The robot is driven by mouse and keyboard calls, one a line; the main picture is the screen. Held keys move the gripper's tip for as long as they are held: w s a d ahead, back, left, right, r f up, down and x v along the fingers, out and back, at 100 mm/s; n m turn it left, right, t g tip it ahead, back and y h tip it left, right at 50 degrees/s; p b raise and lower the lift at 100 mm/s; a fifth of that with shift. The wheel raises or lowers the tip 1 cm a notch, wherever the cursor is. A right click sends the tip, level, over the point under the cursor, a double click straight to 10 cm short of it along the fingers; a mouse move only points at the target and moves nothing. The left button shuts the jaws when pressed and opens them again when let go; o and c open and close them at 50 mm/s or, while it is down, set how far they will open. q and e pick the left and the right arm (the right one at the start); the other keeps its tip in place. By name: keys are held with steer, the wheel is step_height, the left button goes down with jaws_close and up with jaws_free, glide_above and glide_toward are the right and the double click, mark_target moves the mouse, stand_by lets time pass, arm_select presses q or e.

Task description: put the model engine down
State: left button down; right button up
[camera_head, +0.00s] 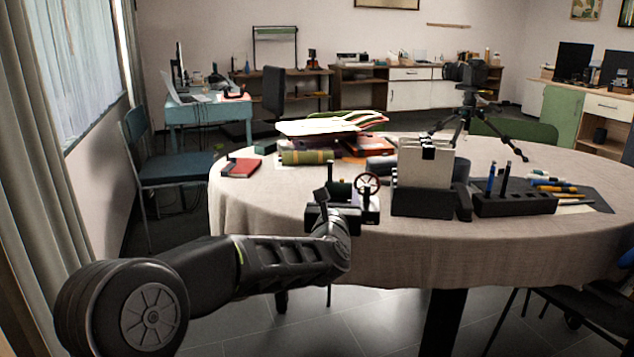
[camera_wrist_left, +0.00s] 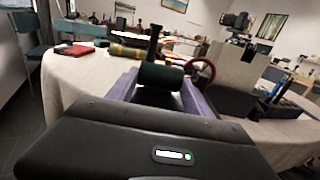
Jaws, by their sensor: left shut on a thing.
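The model engine (camera_head: 366,203) is a small dark machine with a spoked wheel. In the head view it is at the near edge of the round table (camera_head: 275,211), in front of my left gripper (camera_head: 340,212). In the left wrist view the model engine (camera_wrist_left: 161,76) shows a dark cylinder, an upright stack and a reddish wheel between the fingers of my left gripper (camera_wrist_left: 157,98), which is shut on it. Whether its base touches the cloth I cannot tell. My right gripper is not in view.
A black holder with white cards (camera_head: 424,180) and a pen tray (camera_head: 514,203) stand right of the engine. A green roll (camera_head: 306,157), a red book (camera_head: 241,168) and stacked papers lie behind. A tripod camera (camera_head: 470,90) stands farther back. Cloth at the left front is clear.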

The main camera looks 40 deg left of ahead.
arm_select(q)
steer(key=s+d+f+m+t+h, duration=0.1)
steer(key=d+f+h, duration=0.3)
steer(key=d+f, duration=0.7)
steer(key=s+d+f+m+t+h, duration=0.1)
steer(key=s+d+f+m+h, duration=0.2)
steer(key=d+f, duration=0.9)
steer(key=shift+s+f+m+h, duration=0.25)
steer(key=shift+f+m+h, duration=0.3)
steer(key=shift+m+h, duration=0.2)
